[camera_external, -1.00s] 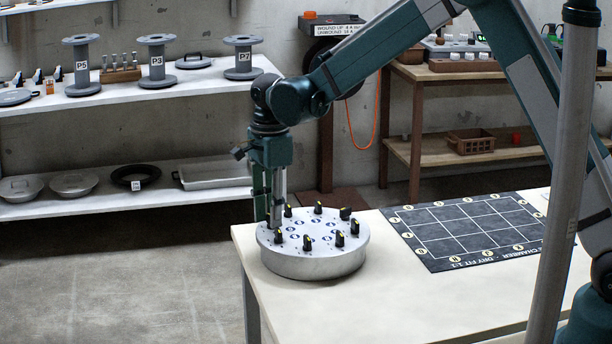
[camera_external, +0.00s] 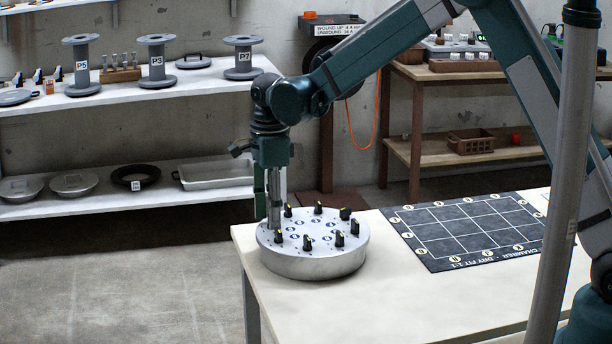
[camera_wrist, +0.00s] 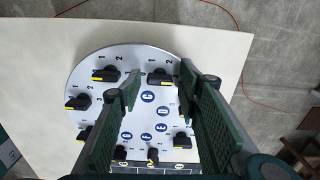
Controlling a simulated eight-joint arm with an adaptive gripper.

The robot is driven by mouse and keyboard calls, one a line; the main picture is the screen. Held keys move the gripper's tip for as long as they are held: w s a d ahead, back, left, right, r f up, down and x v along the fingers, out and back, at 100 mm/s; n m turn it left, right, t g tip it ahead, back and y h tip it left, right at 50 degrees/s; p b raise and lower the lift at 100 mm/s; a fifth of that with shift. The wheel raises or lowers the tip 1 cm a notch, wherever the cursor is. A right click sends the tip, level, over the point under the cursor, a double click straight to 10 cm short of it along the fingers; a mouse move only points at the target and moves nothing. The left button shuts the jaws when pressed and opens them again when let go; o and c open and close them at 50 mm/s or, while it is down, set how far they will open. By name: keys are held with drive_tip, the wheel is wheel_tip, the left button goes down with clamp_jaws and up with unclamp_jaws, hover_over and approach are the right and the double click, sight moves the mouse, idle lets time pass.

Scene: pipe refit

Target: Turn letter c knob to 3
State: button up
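A round silver plate (camera_external: 315,262) with several black knobs with yellow marks stands on the pale table's left end. In the wrist view the plate (camera_wrist: 85,85) carries blue round letter labels (camera_wrist: 147,96); the small letters are hard to read, so I cannot tell surely which knob is letter c. My gripper (camera_external: 273,222) points down at the plate's left edge. In the wrist view my gripper (camera_wrist: 161,86) is open, and one knob (camera_wrist: 160,77) shows between its green fingertips. I cannot tell whether they touch it. Other knobs (camera_wrist: 105,74) show left of the fingers, some partly hidden.
A black grid mat (camera_external: 465,232) lies right of the plate on the table (camera_external: 400,310). A grey post (camera_external: 570,170) stands at the right front. Shelves with spools (camera_external: 158,62) are behind, away from the table. The table's front is clear.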

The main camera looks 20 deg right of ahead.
drive_tip(key=shift+r, duration=0.1)
idle(0.3)
wheel_tip(320, 180, up, 12)
idle(0.7)
drive_tip(key=shift+d, duration=0.1)
idle(0.4)
